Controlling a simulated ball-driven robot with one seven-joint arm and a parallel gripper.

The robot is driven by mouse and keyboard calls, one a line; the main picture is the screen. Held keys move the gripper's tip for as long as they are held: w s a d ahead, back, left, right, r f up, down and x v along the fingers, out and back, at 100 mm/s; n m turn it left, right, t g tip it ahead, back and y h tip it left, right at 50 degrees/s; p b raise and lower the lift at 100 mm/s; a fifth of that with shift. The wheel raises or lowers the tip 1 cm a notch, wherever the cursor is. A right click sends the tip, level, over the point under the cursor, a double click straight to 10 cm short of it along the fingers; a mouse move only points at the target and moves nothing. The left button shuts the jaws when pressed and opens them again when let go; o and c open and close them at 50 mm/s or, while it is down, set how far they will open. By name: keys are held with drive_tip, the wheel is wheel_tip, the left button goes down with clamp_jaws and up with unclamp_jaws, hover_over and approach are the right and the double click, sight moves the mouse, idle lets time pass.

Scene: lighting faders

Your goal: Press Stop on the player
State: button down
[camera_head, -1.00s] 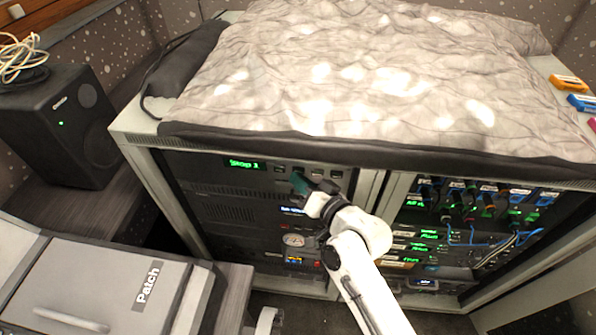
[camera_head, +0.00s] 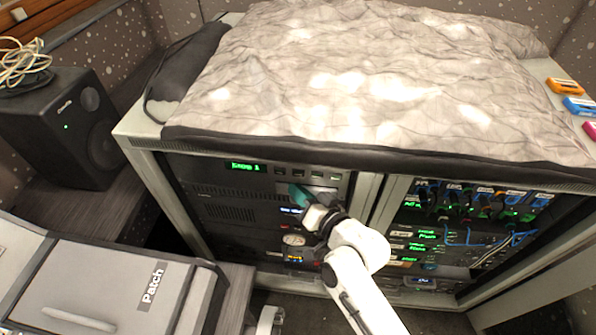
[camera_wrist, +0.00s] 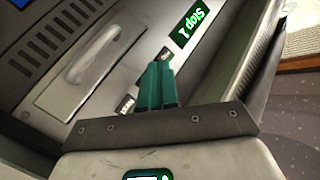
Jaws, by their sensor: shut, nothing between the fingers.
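The player is a dark rack unit with a green display (camera_head: 243,166) at the top of the left rack bay. In the wrist view the display (camera_wrist: 195,22) reads "Stop 1". A row of small buttons (camera_head: 298,172) sits to the right of the display in the head view; their labels are too small to read there. My gripper (camera_head: 292,188) has teal fingers, shut and empty, just below the button row. In the wrist view my gripper (camera_wrist: 158,68) points at the panel beside a small label (camera_wrist: 165,54); its fingers hide part of the row. I cannot tell whether it touches a button.
A pale panel with a handle (camera_wrist: 92,52) lies beside the fingers. The rack's top edge and a crumpled grey cover (camera_head: 360,70) overhang above. A cabled bay (camera_head: 470,215) is to the right. A speaker (camera_head: 62,130) and a Patch case (camera_head: 110,290) stand left.

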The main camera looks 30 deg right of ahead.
drive_tip(key=s+a+p, duration=0.2)
drive_tip(key=s, duration=0.1)
drive_tip(key=shift+s+a+p, duration=0.15)
drive_tip(key=shift+p, duration=0.2)
idle(0.7)
drive_tip(key=s+d+f+n+g+h, duration=0.1)
drive_tip(key=s+d+g, duration=0.1)
drive_tip(key=s+g, duration=0.3)
drive_tip(key=s+d+f+n+g+h, duration=0.1)
drive_tip(key=s+g, duration=0.4)
drive_tip(key=s, duration=0.8)
drive_tip(key=s+d+f+n+g, duration=0.3)
drive_tip(key=s+d+g, duration=0.2)
drive_tip(key=s, duration=0.4)
drive_tip(key=shift+s+d+f+h, duration=0.15)
drive_tip(key=shift+s+h, duration=0.05)
drive_tip(key=shift+h, duration=0.2)
drive_tip(key=c, duration=1.9)
unclamp_jaws()
